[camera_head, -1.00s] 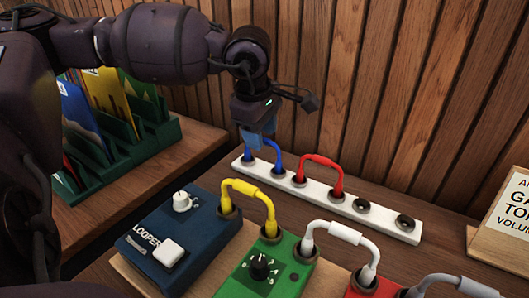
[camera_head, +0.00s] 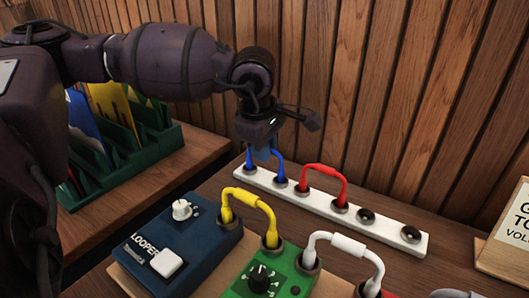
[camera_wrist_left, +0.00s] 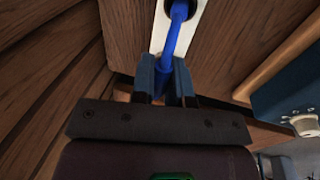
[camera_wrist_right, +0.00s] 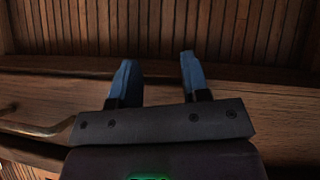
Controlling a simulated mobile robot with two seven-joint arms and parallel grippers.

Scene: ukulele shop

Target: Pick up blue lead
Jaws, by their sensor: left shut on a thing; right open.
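The blue lead (camera_head: 280,168) is a short arched patch lead at the left end of the white socket strip (camera_head: 390,230). Its two ends appear to sit in the first two sockets. My left gripper (camera_head: 264,152) is above it, pointing down, shut on the arch. In the left wrist view the blue lead (camera_wrist_left: 174,40) runs from a socket down between the blue fingertips (camera_wrist_left: 165,82); its other end is hidden by the gripper. In the right wrist view my right gripper (camera_wrist_right: 157,80) is open and empty. It does not show in the head view.
A red lead (camera_head: 325,170) is plugged in beside the blue one. A yellow lead (camera_head: 250,195) joins the blue looper pedal (camera_head: 180,240) and a green pedal (camera_head: 262,280). A white lead (camera_head: 345,243) is nearby. A wooden wall (camera_head: 420,90) stands close behind; a green rack (camera_head: 130,145) is left.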

